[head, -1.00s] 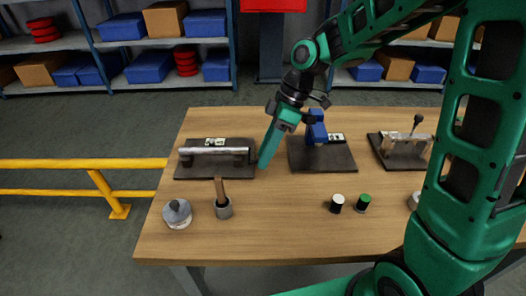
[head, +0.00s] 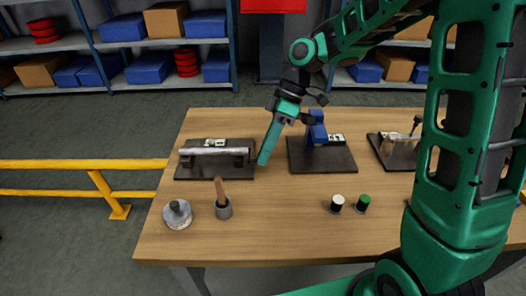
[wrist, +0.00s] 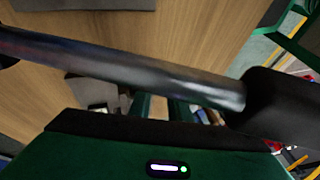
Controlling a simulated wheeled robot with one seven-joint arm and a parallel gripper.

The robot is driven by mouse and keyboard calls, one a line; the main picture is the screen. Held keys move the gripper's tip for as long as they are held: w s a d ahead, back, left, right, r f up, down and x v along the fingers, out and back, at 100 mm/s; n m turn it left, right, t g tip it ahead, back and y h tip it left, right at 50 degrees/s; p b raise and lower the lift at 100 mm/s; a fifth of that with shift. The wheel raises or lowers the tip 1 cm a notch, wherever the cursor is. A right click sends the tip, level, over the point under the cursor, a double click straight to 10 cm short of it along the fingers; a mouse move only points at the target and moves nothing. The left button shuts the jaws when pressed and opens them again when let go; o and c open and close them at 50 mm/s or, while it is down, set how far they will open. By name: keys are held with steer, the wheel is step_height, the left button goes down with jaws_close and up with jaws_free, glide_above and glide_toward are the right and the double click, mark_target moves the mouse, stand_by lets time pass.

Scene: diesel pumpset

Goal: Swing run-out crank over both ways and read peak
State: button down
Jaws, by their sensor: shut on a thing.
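My gripper (head: 264,160) reaches down between the left and middle fixtures, its green end beside the right edge of the left plate. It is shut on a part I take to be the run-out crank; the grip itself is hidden. The left fixture is a dark plate (head: 190,173) with a steel bar (head: 208,151) across two black blocks. In the wrist view a dark steel bar (wrist: 130,75) crosses close to the camera, with a black block (wrist: 285,105) at its right. No dial reading is legible.
The middle dark plate (head: 335,158) carries a blue bracket (head: 317,128). A right fixture (head: 398,148) has a black-knobbed lever. The table's front centre is clear.

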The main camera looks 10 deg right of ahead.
steer(key=shift+w, duration=0.2)
steer(key=c, duration=1.8)
jaws_free()
steer(key=shift+o, duration=0.7)
steer(key=v, duration=1)
steer(key=shift+d+r, duration=0.25)
steer(key=shift+r, duration=0.05)
steer(key=shift+w, duration=0.15)
